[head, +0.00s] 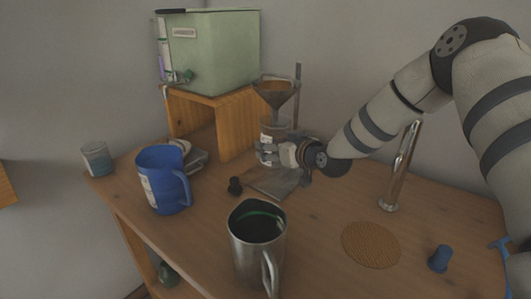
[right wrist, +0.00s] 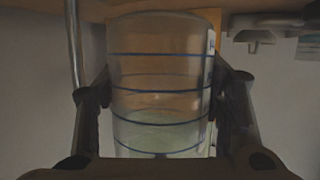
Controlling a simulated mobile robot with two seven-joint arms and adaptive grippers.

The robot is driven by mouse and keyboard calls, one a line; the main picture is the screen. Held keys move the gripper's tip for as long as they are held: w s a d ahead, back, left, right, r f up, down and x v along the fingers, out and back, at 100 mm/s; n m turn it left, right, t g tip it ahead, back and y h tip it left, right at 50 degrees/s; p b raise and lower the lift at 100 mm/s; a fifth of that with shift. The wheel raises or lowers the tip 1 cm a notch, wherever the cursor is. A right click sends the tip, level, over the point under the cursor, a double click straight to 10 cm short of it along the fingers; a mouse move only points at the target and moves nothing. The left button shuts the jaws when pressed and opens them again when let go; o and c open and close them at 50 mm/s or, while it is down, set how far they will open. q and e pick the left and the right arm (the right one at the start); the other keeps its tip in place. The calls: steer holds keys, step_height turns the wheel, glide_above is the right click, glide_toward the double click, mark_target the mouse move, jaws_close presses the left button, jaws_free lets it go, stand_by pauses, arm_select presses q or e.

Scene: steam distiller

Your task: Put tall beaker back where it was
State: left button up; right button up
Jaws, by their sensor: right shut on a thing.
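The tall beaker (head: 267,131) is clear with a white label and stands upright under a funnel (head: 275,90). My right gripper (head: 268,152) comes in from the right and is shut around its sides. In the right wrist view, the beaker (right wrist: 158,85) has blue ring lines and a pale greenish content low down, and the two fingers (right wrist: 160,110) press it from both sides. The beaker is above or on a grey stand base (head: 274,182); I cannot tell whether it touches. My left gripper is not in view.
A green tank (head: 225,55) sits on a wooden riser (head: 236,125) behind. A blue jug (head: 160,182), a metal pitcher (head: 255,250) and a small glass (head: 96,158) stand on the table. A metal tap (head: 392,185), round cork mat (head: 370,245) and blue stopper (head: 439,258) are at right.

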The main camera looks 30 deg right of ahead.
step_height(320, 180, down, 5)
steer(key=shift+w+f+b, duration=0.1)
steer(key=shift+w+b, duration=0.05)
steer(key=shift+b, duration=0.35)
steer(key=shift+a+r, duration=0.1)
steer(key=shift+r, duration=0.1)
steer(key=shift+c, duration=0.6)
steer(key=shift+s+r, duration=0.35)
steer(key=shift+r, duration=0.15)
steer(key=shift+w+f, duration=0.1)
steer(key=shift+f, duration=0.1)
steer(key=o, duration=1.6)
steer(key=shift+c, duration=0.2)
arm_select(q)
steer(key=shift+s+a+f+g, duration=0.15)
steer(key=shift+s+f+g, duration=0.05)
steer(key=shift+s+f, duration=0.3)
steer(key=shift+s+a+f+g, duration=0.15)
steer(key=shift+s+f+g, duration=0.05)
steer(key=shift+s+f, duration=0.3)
